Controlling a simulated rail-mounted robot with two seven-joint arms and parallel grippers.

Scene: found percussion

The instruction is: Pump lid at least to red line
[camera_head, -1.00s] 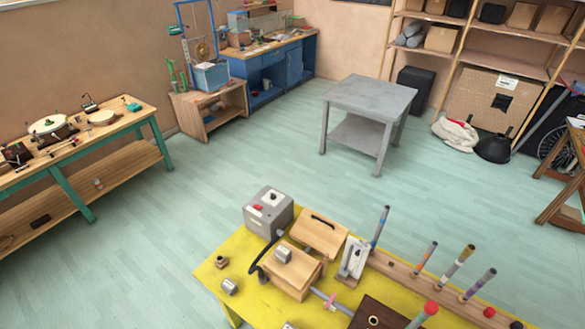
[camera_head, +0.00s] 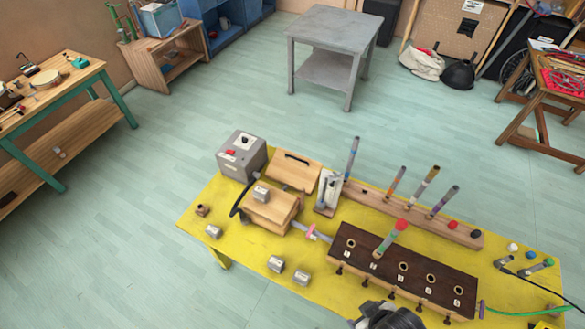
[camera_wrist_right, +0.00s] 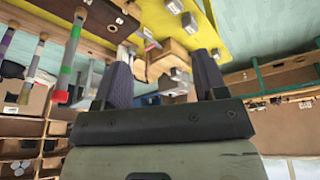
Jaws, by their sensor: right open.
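A wooden box (camera_head: 270,211) stands on the yellow table with a small grey block (camera_head: 261,194) on its top. Behind it is a wooden panel or lid (camera_head: 295,171) with a dark slot; I cannot tell how it is joined. A white upright gauge-like piece (camera_head: 328,190) stands to the right. I cannot make out a red line. My right gripper (camera_head: 388,316) shows only in part at the bottom edge, in front of the dark pipe block. In the wrist view the right gripper (camera_wrist_right: 165,72) has its two dark fingers apart, with nothing between them. My left gripper is out of view.
The yellow table (camera_head: 335,283) also holds a grey control box (camera_head: 242,157), a dark block with several holes (camera_head: 405,268), upright coloured tubes in a wooden rail (camera_head: 410,213), and loose grey blocks. A grey side table (camera_head: 335,50) stands behind, with open floor between.

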